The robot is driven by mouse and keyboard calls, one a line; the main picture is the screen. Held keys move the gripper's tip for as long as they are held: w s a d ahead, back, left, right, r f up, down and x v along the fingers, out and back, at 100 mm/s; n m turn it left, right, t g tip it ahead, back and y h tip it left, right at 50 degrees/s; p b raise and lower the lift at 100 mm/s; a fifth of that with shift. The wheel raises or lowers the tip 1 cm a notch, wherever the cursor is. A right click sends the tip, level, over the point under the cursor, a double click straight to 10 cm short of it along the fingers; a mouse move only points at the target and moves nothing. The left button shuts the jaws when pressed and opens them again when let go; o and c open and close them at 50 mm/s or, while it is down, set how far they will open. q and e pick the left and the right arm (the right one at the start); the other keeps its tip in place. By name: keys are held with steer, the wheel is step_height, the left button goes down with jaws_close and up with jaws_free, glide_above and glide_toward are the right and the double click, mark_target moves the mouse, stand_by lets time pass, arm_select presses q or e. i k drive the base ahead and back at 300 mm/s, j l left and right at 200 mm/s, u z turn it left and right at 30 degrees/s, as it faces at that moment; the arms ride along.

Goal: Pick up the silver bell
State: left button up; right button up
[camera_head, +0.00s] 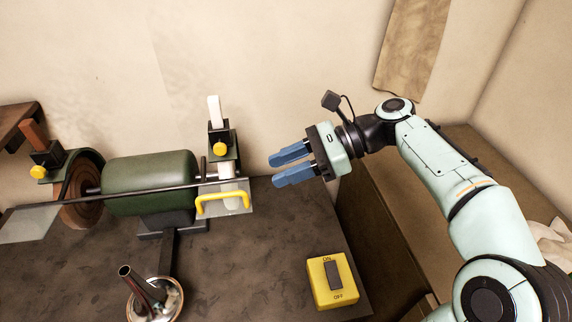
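A bell-shaped piece (172,300) with a shiny silvery flared rim and a dark reddish tube rising from it stands on the dark bench at the bottom left. Its lower edge is close to the picture's bottom. My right gripper (275,171) is up and to the right of it, well apart, above the bench's back right edge. Its two blue fingers point left, with a gap between them and nothing held. My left gripper is not in view.
A green bench grinder (150,182) with wheels and yellow-handled guards (224,206) stands behind the bell. A yellow ON/OFF switch box (321,285) sits at the bench's right. The dark bench top (235,265) between bell and switch box is clear. A brown cabinet (372,215) adjoins at right.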

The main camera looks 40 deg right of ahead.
mark_target(158, 299)
steer(key=k+j, duration=0.45)
steer(key=j, duration=0.3)
steer(key=k+j, duration=0.25)
steer(key=j, duration=0.1)
